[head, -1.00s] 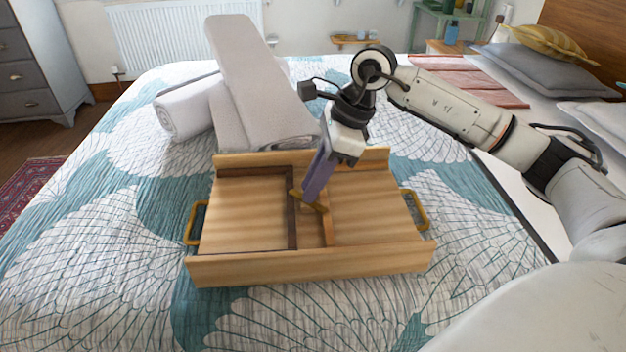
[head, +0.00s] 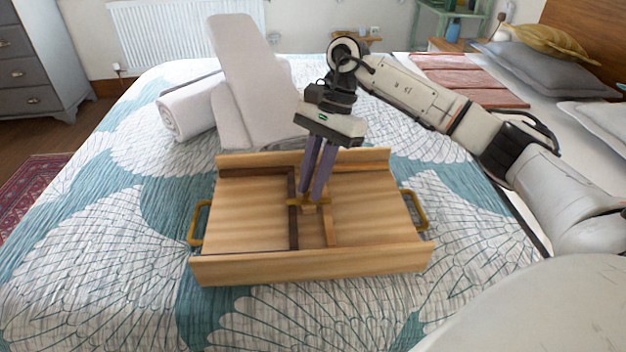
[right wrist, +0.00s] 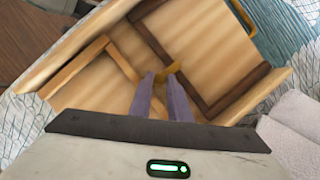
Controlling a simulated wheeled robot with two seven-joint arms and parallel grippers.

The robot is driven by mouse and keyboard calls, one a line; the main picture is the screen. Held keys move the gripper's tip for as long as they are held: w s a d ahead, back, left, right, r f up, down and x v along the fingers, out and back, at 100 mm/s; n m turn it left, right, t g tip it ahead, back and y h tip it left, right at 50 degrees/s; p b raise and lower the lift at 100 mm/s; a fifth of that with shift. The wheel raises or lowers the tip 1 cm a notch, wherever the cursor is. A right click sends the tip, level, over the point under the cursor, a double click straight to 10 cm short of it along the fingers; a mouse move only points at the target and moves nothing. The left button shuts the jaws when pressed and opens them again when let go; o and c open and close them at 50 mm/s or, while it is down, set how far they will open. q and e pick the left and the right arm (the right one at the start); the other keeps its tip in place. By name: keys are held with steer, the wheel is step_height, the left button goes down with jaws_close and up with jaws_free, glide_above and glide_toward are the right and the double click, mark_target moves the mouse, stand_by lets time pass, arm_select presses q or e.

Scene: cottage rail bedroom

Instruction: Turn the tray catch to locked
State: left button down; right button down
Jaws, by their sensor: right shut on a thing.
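The wooden tray (head: 310,265) lies on the bed, with a brass handle at each end. The brass tray catch (head: 309,206) is a short bar near the tray's middle, by the dark divider strip (head: 293,225). The bar lies nearly level across the head view, crosswise to the strips. My right gripper (head: 311,197) points down and is shut on the catch, its two purple fingers on either side of its middle. In the right wrist view the catch (right wrist: 170,72) shows between and beyond the fingertips, which hide part of it. My left gripper is not in view.
A folded pale towel (head: 245,75) and a rolled towel (head: 187,110) lie just behind the tray. The quilt in front and left of the tray is clear.

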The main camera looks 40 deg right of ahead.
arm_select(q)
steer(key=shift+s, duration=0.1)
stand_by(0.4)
arm_select(e)
steer(key=c, duration=1.7)
jaws_free()
steer(key=shift+o, duration=0.2)
arm_select(q)
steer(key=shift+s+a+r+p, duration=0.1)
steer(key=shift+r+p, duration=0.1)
steer(key=shift+p, duration=0.45)
arm_select(e)
steer(key=v, duration=1)
steer(key=shift+r, duration=0.25)
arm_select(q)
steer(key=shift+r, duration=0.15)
arm_select(e)
steer(key=shift+f, duration=0.1)
